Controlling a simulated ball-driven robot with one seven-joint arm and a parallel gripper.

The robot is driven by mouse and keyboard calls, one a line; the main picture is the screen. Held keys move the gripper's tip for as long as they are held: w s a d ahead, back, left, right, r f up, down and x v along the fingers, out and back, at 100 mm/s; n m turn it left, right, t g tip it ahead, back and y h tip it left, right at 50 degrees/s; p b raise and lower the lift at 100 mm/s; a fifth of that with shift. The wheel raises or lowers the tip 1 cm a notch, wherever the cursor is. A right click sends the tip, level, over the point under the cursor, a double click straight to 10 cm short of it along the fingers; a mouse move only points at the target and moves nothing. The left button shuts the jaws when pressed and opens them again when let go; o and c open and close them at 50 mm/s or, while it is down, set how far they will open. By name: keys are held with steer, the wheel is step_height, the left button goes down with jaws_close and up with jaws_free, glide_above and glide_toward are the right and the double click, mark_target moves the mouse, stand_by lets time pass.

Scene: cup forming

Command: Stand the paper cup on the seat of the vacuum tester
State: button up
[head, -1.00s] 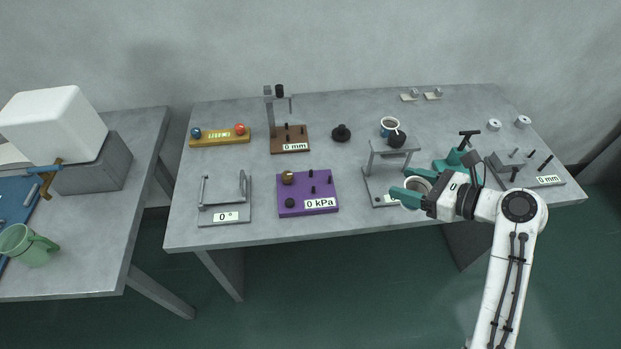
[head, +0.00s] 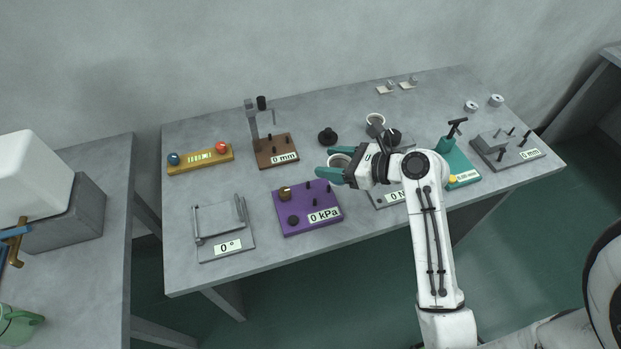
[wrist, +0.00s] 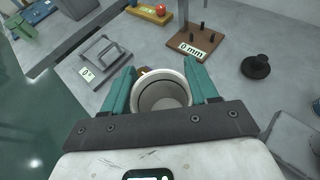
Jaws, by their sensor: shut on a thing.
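The white paper cup (head: 340,160) is between the two teal fingers of my gripper (head: 337,170), which is shut on it. In the wrist view the cup (wrist: 163,94) shows its open mouth, with a finger of my gripper (wrist: 162,90) on each side. The vacuum tester (head: 302,222) is a purple block reading 0 kPa, with a brass piece, a low dark round piece and several black pegs on top. My gripper is above the table, just right of and behind the tester in the head view. The cup and gripper hide most of the tester in the wrist view.
A brown stand reading 0 mm (head: 275,153) and a black knobbed piece (head: 327,137) lie behind. A grey hinged frame reading 0° (head: 222,222) is left of the tester. A teal device (head: 462,168) is to the right. Bare table lies between the devices.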

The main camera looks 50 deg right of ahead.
steer(key=w+f, duration=0.1)
steer(key=f, duration=0.1)
steer(key=w+a+f, duration=0.1)
steer(key=w+f, duration=0.2)
steer(key=f, duration=0.1)
steer(key=shift+w+a, duration=0.35)
steer(key=shift+w, duration=0.05)
steer(key=shift+f, duration=1.6)
steer(key=o, duration=1)
steer(key=shift+f, duration=0.1)
